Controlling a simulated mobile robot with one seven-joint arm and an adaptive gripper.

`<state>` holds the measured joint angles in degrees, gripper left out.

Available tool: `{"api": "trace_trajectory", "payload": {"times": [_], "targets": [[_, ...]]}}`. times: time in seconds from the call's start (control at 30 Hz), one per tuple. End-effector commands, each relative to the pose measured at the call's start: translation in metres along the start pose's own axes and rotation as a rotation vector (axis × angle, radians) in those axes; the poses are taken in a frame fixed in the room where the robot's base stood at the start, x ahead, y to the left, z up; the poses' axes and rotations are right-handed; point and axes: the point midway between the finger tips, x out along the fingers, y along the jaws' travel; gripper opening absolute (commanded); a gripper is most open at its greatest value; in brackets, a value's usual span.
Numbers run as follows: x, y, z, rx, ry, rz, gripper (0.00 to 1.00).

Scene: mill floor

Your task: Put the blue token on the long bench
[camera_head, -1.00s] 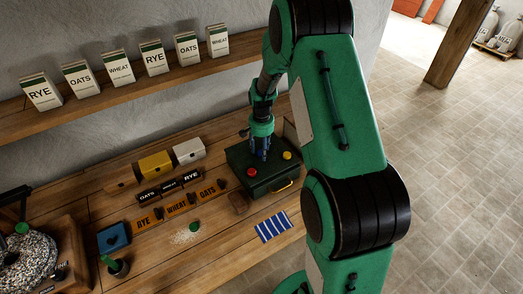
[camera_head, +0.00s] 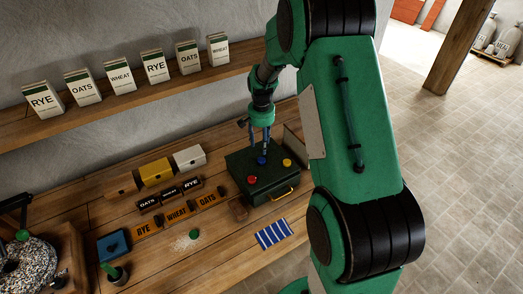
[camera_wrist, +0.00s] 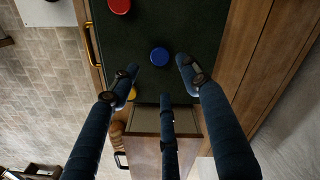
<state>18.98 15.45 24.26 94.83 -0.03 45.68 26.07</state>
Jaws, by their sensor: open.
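The blue token (camera_head: 262,161) is a small round disc on top of the dark green box (camera_head: 262,194), between the red token (camera_head: 252,180) and the yellow token (camera_head: 287,163). The box stands on the long wooden bench (camera_head: 225,262) along the wall. My gripper (camera_head: 261,146) is open and empty above the blue token. In the wrist view the blue token (camera_wrist: 159,57) lies on the box top just beyond my spread fingers (camera_wrist: 160,78). There the yellow token (camera_wrist: 132,94) is partly hidden by a finger.
A striped blue cloth (camera_head: 274,233) lies in front of the box. Labelled wooden blocks (camera_head: 178,214), a blue square (camera_head: 112,244) and a green knob (camera_head: 194,234) among spilled grains are to the left. Bare bench lies along the front edge. A shelf (camera_head: 150,93) with cartons hangs above.

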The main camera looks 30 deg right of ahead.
Motion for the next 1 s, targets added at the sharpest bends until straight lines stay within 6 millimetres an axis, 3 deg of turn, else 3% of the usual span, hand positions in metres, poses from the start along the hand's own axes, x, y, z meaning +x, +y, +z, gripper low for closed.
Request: {"api": "trace_trajectory", "payload": {"times": [0.1,0.3,1.0], "targets": [[-0.017,0.000,-0.001,0.000,0.002,-0.001,0.46],[-0.031,0.000,0.000,0.000,0.001,0.000,0.46],[-0.034,0.000,0.000,-0.001,0.001,0.000,0.46]]}}
